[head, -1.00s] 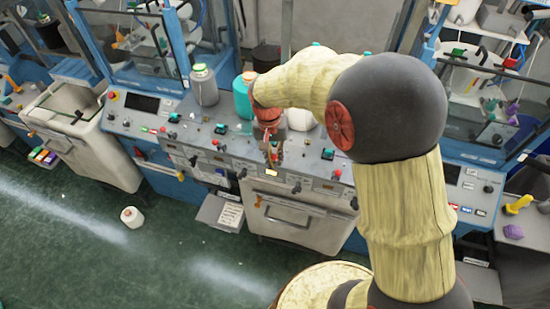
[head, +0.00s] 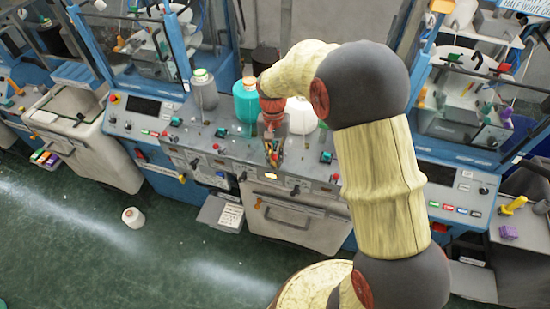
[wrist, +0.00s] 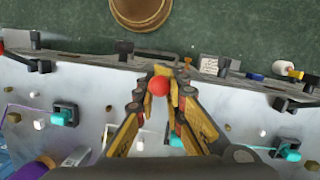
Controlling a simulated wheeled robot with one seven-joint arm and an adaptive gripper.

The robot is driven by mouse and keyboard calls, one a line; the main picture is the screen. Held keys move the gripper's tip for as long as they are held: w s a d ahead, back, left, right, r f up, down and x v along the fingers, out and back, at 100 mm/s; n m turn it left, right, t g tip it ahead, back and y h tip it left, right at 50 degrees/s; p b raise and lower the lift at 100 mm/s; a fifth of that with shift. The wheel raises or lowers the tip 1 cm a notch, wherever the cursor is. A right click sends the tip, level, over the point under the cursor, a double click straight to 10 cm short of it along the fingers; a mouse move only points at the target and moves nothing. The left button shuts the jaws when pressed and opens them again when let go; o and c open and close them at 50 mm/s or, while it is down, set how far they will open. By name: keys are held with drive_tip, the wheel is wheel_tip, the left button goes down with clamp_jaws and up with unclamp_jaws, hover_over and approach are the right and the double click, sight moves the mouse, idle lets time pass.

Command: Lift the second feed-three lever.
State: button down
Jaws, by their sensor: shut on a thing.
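My gripper (head: 273,164) is low over the front part of the grey machine panel (head: 235,150) in the head view. In the wrist view my gripper (wrist: 162,80) has its yellow and black fingers drawn together around a red ball knob (wrist: 158,87) near the panel's front edge. The knob's stem is hidden by the fingers. Dark levers line the front edge, one to the left (wrist: 40,66) and one to the right (wrist: 224,66) of the gripper in the wrist view. The feed labels are too small to read.
Turquoise-topped black units (wrist: 65,115) stand on the panel on both sides of the gripper. A teal yarn cone (head: 246,101) and a grey one (head: 204,90) stand behind. A white cone (head: 132,217) is on the open green floor (head: 70,265).

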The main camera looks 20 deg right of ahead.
idle(0.4)
drive_tip(key=c, duration=2)
unclamp_jaws()
drive_tip(key=shift+w, duration=0.1)
drive_tip(key=shift+o, duration=0.5)
drive_tip(key=v, duration=1.2)
